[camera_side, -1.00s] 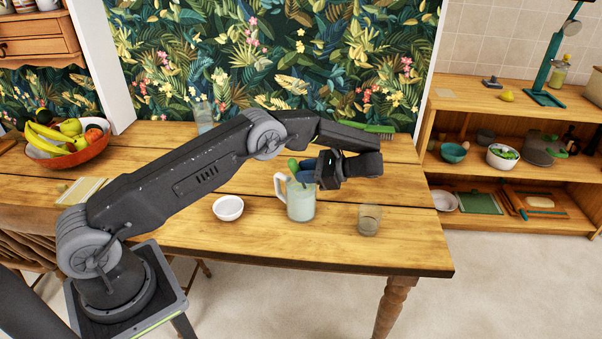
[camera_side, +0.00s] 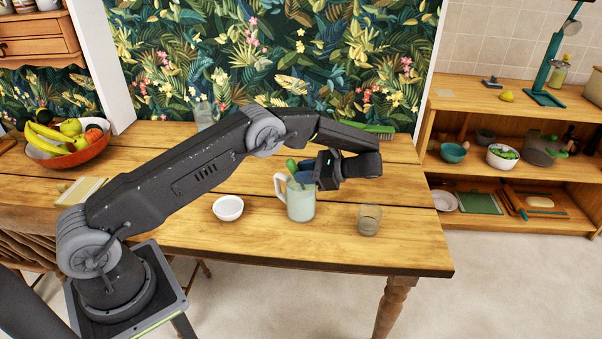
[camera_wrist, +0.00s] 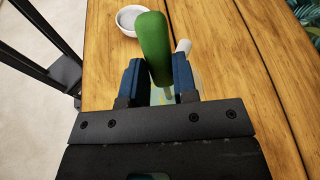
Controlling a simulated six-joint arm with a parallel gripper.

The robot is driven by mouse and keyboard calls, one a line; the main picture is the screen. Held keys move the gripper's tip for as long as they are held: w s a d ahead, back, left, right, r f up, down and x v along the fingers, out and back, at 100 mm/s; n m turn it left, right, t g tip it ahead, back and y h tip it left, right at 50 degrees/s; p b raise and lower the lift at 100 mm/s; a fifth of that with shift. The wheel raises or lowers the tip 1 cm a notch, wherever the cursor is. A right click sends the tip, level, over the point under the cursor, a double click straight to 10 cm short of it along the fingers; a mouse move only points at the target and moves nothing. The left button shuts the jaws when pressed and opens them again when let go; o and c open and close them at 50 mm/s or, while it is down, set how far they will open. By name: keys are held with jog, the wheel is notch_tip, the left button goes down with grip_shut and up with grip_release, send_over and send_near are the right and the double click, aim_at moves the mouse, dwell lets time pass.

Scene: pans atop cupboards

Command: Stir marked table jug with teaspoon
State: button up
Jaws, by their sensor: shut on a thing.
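The jug (camera_side: 301,203) is a pale, clear-walled mug shape with a handle on its left, standing upright on the wooden table. It holds a pale greenish content. The teaspoon (camera_side: 292,166) has a green handle that tilts up and left out of the jug's mouth; its lower end is hidden in the jug. My gripper (camera_side: 304,171) is just above the jug's rim, its blue fingers shut on the teaspoon. In the wrist view the green handle of the teaspoon (camera_wrist: 154,48) stands between the blue fingers, and the jug is mostly hidden behind my gripper (camera_wrist: 160,82).
A small white bowl (camera_side: 228,208) stands left of the jug and an empty-looking glass (camera_side: 369,219) stands to its right. A green brush (camera_side: 372,128) lies at the table's back. A fruit bowl (camera_side: 75,155) is far left. The table's front is clear.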

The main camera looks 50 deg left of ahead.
jog(key=shift+s+a+r, duration=0.15)
jog(key=shift+s+r, duration=0.45)
jog(key=shift+r, duration=0.85)
jog(key=shift+s+a+r, duration=0.2)
jog(key=shift+s+r, duration=0.4)
jog(key=shift+r, duration=0.9)
jog(key=shift+s+a+r, duration=0.15)
jog(key=shift+s+r, duration=0.45)
jog(key=shift+r, duration=0.85)
notch_tip(320, 180, up, 5)
jog(key=d+f+m+t+h, duration=0.2)
jog(key=d+m+t+h, duration=0.5)
jog(key=d+m+t, duration=0.7)
jog(key=m+t, duration=0.7)
jog(key=t, duration=0.1)
jog(key=shift+s+d+f+h, duration=0.2)
jog(key=shift+s+h, duration=0.1)
jog(key=shift+s, duration=0.1)
